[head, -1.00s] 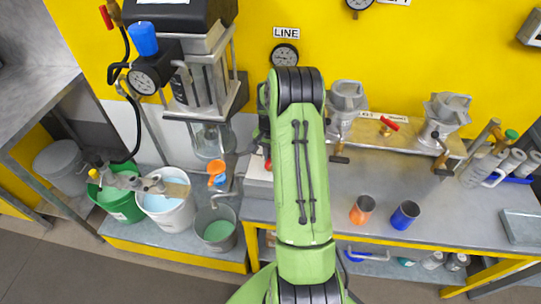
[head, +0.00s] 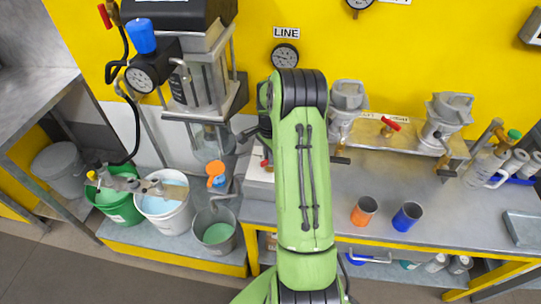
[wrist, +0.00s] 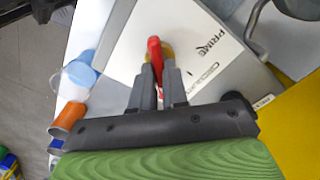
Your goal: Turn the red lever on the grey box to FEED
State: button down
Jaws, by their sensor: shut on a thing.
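The red lever (wrist: 154,50) stands at a brass-coloured hub on the white label plate (wrist: 125,40) of the grey box (wrist: 225,55). PRIME is readable on the plate to the right of the lever; other lettering is partly covered by my fingers. My gripper (wrist: 157,78) is shut on the red lever, one finger on each side of it. I see no FEED marking. In the head view, the box's pale face (head: 258,172) shows just left of my green arm, which hides most of it.
A bucket with green liquid (head: 217,233) and an orange-topped item (head: 215,172) stand left of the box. An orange cup (head: 364,210) and a blue cup (head: 406,216) stand on the bench to the right. Another red handle (head: 391,123) is on the rear shelf.

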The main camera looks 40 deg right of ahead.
dwell(0.3)
jog(key=c, duration=1.1)
grip_release()
jog(key=shift+c, duration=0.2)
jog(key=shift+r, duration=0.1)
notch_tip(320, 180, up, 16)
jog(key=p, duration=0.1)
jog(key=shift+f+p, duration=0.2)
jog(key=shift+p, duration=0.2)
